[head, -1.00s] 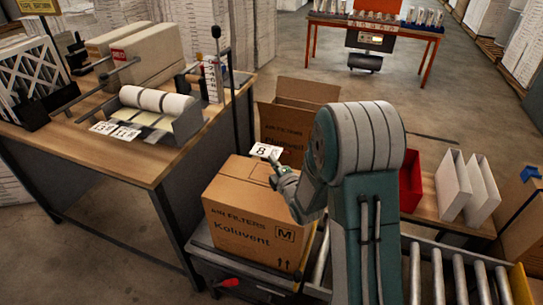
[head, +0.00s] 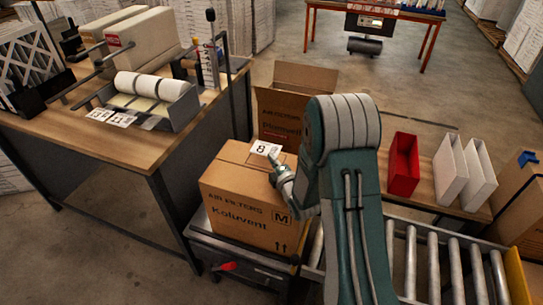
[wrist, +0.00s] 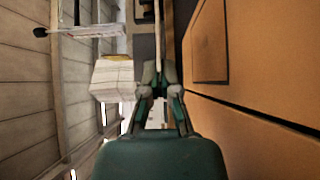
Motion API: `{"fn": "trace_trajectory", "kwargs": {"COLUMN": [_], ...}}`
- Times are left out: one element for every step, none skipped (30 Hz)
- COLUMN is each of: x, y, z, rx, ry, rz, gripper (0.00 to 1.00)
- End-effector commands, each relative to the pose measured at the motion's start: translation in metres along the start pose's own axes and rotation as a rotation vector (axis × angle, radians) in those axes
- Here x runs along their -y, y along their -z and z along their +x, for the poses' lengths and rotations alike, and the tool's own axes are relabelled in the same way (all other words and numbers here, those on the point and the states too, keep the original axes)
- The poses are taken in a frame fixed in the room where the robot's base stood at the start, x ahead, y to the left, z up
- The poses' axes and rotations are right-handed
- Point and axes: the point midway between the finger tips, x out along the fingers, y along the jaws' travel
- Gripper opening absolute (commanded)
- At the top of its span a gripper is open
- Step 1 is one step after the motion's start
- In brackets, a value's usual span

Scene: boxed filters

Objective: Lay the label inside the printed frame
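The closed brown carton (head: 240,205) marked "AIR FILTERS Koluvent" stands upright at the end of the roller conveyor. My gripper (head: 277,165) is at the back right of its top and is shut on a white label (head: 266,148) printed with "8". In the wrist view the gripper (wrist: 160,75) pinches the label (wrist: 157,30), which shows nearly edge-on as a thin pale strip. The carton top (wrist: 260,85) fills the right side there, with a dark-outlined printed frame (wrist: 211,42) beside the label. A gap shows between label and top.
An open carton (head: 285,125) stands just behind. At the left, a bench (head: 90,140) holds a label roll dispenser (head: 160,105) with more labels (head: 112,117). A red bin (head: 403,165) and white boxes (head: 465,175) stand at right. Conveyor rollers (head: 435,265) run along the front right.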

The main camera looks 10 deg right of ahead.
Motion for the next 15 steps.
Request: {"fn": "trace_trajectory", "kwargs": {"x": [0.0002,0.0002,0.0001,0.0001,0.0001,0.0001,0.0001,0.0001,0.0001,0.0001,0.0001,0.0,0.0,0.0,0.0], "y": [0.0002,0.0005,0.0006,0.0007,0.0007,0.0007,0.0007,0.0007,0.0007,0.0007,0.0007,0.0007,0.0007,0.0007,0.0007], "z": [0.0001,0.0002,0.0002,0.0002,0.0002,0.0002,0.0002,0.0003,0.0003,0.0003,0.0003,0.0003,0.0003,0.0003,0.0003], "rx": [0.0,0.0,0.0,0.0,0.0,0.0,0.0,0.0,0.0,0.0,0.0,0.0,0.0,0.0,0.0], "ry": [0.0,0.0,0.0,0.0,0.0,0.0,0.0,0.0,0.0,0.0,0.0,0.0,0.0,0.0,0.0], "rz": [0.0,-0.001,-0.001,-0.001,-0.001,-0.001,-0.001,-0.001,-0.001,-0.001,-0.001,-0.001,-0.001,-0.001,-0.001], "gripper": [0.0,0.0,0.0,0.0,0.0,0.0,0.11,0.24,0.42,0.49,0.49,0.49,0.49,0.49,0.49]}}
